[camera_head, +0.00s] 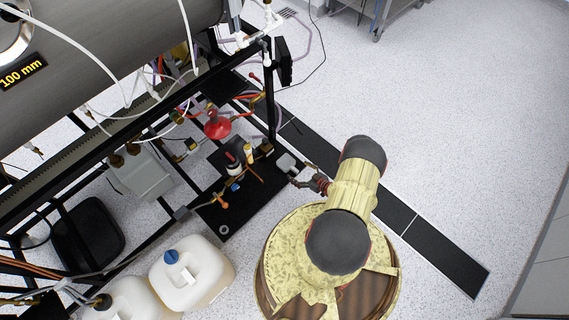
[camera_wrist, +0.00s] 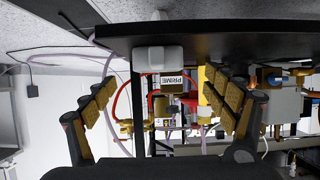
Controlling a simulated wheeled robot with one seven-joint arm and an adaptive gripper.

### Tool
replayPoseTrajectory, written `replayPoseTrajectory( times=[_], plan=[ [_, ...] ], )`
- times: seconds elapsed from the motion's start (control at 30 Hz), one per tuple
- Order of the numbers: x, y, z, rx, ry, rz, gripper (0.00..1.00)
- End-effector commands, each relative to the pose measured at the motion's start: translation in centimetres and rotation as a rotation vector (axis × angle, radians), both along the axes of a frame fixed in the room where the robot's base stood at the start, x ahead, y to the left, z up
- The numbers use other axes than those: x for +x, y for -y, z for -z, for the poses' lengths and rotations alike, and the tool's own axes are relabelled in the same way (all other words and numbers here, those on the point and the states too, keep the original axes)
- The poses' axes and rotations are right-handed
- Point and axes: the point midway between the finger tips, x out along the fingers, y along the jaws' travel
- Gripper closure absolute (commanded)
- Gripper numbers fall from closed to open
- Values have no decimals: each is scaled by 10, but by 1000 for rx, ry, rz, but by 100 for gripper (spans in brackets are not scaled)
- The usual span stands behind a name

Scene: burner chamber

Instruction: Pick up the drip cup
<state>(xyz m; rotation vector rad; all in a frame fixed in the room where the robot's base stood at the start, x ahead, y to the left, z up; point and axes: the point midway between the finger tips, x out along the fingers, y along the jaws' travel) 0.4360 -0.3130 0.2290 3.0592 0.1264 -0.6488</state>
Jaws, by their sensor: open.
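My gripper (camera_wrist: 160,100) is open, with its two gold-padded fingers spread wide in the wrist view. In the head view my gripper (camera_head: 301,178) is small and partly hidden at the end of my arm, beside the black shelf. A small white block-like piece (camera_wrist: 158,59), likely the drip cup, sits against the black shelf (camera_wrist: 225,40) in the wrist view, which looks upside down. It lies between the finger directions and beyond the tips, with nothing gripped. In the head view a pale piece (camera_head: 286,163) shows just left of my gripper; I cannot tell if it is the same thing.
A PRIME label (camera_wrist: 179,80), red tubing and fittings crowd behind the white piece. The head view shows a red part (camera_head: 217,125), bottles on the black shelf (camera_head: 222,213), a black frame, and a white jug (camera_head: 190,275). The floor at right is clear.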

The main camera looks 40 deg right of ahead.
Motion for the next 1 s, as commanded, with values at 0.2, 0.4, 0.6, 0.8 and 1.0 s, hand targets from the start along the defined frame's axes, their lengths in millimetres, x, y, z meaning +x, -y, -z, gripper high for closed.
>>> replayPoseTrajectory(
  times=[0.2,0.4,0.6,0.8,1.0],
  plan=[
    [17,0,0,-4,28,0,14],
    [35,-1,9,-4,28,0,14],
    [60,-3,25,-4,27,0,14],
    [73,-4,29,-3,25,2,14],
    [73,-3,28,-4,26,3,14]
  ],
)
